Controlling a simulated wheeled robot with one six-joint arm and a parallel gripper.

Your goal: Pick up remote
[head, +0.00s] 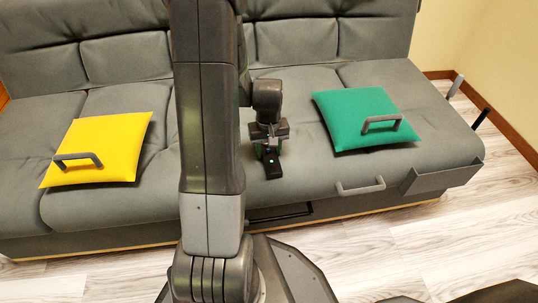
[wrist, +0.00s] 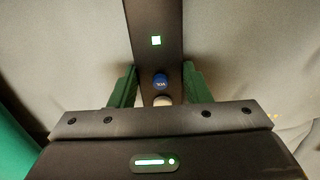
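The remote (head: 271,164) is a dark bar with a small green mark. It lies on the seat of the grey sofa, near the front edge. In the wrist view the remote (wrist: 155,50) runs up from between my fingers and shows a green square, a blue button and a pale button. My gripper (head: 268,146) is above its rear end. In the wrist view the green fingertips (wrist: 156,85) stand on both sides of the remote, with a narrow gap visible on each side. The near end of the remote is hidden by the gripper body.
The grey sofa (head: 315,120) fills the back. A yellow cushion (head: 105,140) with a handle lies to the left, a green cushion (head: 350,110) with a handle to the right. A handle (head: 360,187) and a side pocket (head: 445,177) are on the sofa front. Wooden floor (head: 400,240) is open at right.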

